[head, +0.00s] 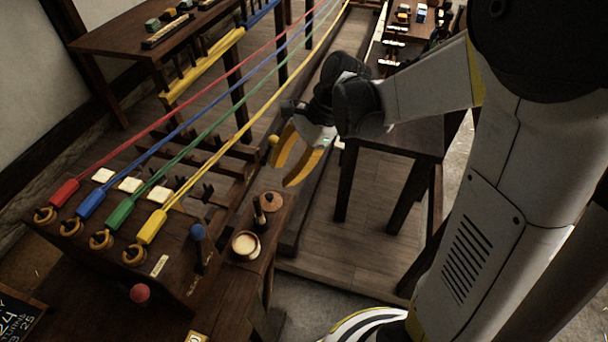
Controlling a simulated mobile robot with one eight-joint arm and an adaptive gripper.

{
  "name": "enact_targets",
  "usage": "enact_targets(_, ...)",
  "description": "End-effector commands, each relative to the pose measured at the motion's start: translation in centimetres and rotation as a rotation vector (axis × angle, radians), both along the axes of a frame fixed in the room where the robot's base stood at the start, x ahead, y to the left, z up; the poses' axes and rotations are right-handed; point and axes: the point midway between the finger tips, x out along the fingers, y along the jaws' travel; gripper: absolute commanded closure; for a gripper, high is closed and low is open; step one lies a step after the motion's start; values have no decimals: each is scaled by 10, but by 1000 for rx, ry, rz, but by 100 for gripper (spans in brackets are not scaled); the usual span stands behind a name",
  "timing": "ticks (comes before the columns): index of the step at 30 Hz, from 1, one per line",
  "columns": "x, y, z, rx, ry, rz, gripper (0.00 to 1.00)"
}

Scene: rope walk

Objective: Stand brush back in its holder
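My gripper (281,176) has yellow fingers and hangs in the upper middle of the head view, above the walkway. Its two fingers are apart, and I see nothing between them. A small dark upright piece (260,214), possibly the brush, stands at the right end of the near bench, below and left of my gripper. A round wooden piece (271,200), possibly the holder, is right behind it. I cannot tell whether the dark piece is in or beside it. A round pot (245,245) with cream contents stands just in front.
Red, blue, green and yellow ropes run from hooks on the near bench (172,290) toward the back. A dark table (400,135) stands right of the walkway, under my arm.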

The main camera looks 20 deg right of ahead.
Motion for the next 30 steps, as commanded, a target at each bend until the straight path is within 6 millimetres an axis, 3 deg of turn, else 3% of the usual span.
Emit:
enact_targets(6, -41, -14, 41, -244, -358, 326, 68)
enact_targets(15, -92, -47, 73, -665, -750, 883, 68)
enact_targets(21, -106, -58, 79, -829, -850, 1100, 68)
enact_targets(30, -107, -60, 80, -858, -865, 1140, 68)
